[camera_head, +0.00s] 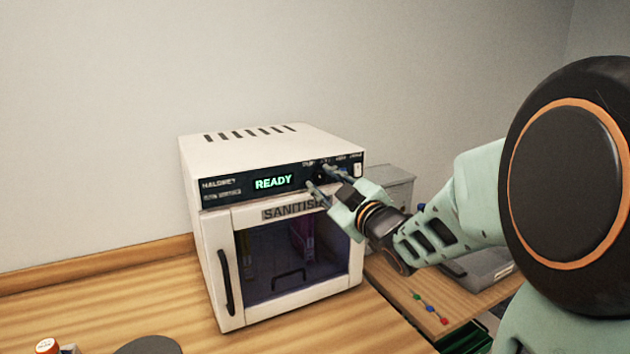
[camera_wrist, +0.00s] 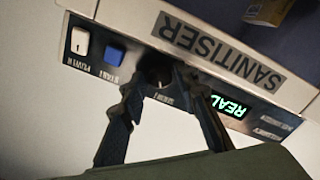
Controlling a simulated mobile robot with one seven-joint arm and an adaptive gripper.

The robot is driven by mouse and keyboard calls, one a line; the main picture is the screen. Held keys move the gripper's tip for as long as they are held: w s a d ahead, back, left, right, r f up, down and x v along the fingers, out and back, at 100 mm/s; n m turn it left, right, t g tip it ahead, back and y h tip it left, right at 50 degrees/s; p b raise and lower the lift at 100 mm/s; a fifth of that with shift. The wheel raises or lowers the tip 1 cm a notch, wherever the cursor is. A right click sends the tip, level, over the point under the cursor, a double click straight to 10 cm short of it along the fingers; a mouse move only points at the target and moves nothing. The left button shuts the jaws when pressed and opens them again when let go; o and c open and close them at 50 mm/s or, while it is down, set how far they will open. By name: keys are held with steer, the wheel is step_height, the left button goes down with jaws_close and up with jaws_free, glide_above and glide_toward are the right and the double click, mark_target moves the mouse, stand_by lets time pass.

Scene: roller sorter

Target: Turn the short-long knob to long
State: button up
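The white sanitiser (camera_head: 210,250) stands on a wooden counter, its dark control panel showing a green READY. The small dark round knob (camera_head: 320,177) is on the panel's right part, right of the display. In the wrist view, turned nearly upside down, the knob (camera_wrist: 155,70) sits between the display and the blue start button (camera_wrist: 114,55). My gripper (camera_head: 318,176) is at the panel, fingers apart. In the wrist view my gripper (camera_wrist: 156,80) has one finger either side of the knob; I cannot tell whether they touch it. The knob's pointer and short-long marks are unreadable.
A white power switch (camera_wrist: 80,41) is beside the start button. The sanitiser's glass door (camera_head: 290,255) with its dark handle (camera_head: 226,282) is shut. A grey box (camera_head: 390,185) stands behind my wrist. A red-capped bottle (camera_head: 46,346) is at the lower left.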

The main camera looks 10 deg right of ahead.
jaws_close()
steer(key=m+p, duration=0.2)
steer(key=shift+a+r+m, duration=0.1)
steer(key=shift+r+m, duration=0.05)
steer(key=shift+m, duration=0.25)
steer(key=m+p, duration=0.2)
steer(key=m, duration=0.1)
steer(key=shift+m, duration=0.3)
steer(key=m+p, duration=0.2)
steer(key=m, duration=0.3)
steer(key=shift+p, duration=0.4)
steer(key=shift+m, duration=0.3)
